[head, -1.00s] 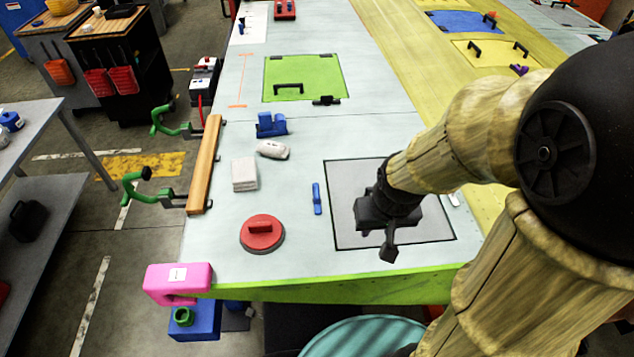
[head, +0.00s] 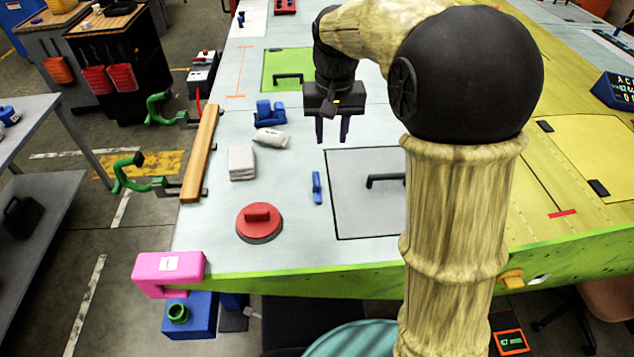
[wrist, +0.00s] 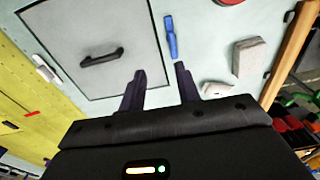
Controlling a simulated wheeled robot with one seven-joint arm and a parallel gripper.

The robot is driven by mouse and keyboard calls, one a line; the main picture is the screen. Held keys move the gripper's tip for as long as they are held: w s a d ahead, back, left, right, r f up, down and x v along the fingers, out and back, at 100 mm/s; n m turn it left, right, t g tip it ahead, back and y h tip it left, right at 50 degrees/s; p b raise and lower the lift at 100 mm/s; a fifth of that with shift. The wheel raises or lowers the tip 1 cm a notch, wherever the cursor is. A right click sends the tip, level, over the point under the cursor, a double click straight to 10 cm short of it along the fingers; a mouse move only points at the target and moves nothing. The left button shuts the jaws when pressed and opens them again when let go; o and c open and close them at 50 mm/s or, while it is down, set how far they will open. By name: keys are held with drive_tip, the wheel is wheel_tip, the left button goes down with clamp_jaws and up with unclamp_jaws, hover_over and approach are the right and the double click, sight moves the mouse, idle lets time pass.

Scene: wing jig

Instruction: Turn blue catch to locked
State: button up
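The blue catch (head: 316,188) is a narrow blue bar on the pale wing surface, just outside the left edge of the grey hatch panel (head: 352,215). It lies roughly parallel to that edge. In the wrist view the blue catch (wrist: 170,37) shows beyond the fingertips, beside the panel. My gripper (head: 332,141) is open and empty, with two dark fingers apart. It appears above the surface, farther back than the catch and not touching it. The open fingers also show in the wrist view (wrist: 160,69).
The grey panel has a black handle (head: 384,180). A wooden bar (head: 201,155) runs along the left edge.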

sight(317, 179)
drive_tip(key=shift+g, duration=0.3)
drive_tip(key=w+a+r, duration=0.2)
drive_tip(key=shift+a+r+b, duration=0.15)
drive_tip(key=shift+a+b, duration=0.2)
drive_tip(key=shift+a, duration=0.05)
wheel_tip(317, 179, down, 18)
drive_tip(key=shift+r+p, duration=0.25)
drive_tip(key=shift+p, duration=0.5)
clamp_jaws()
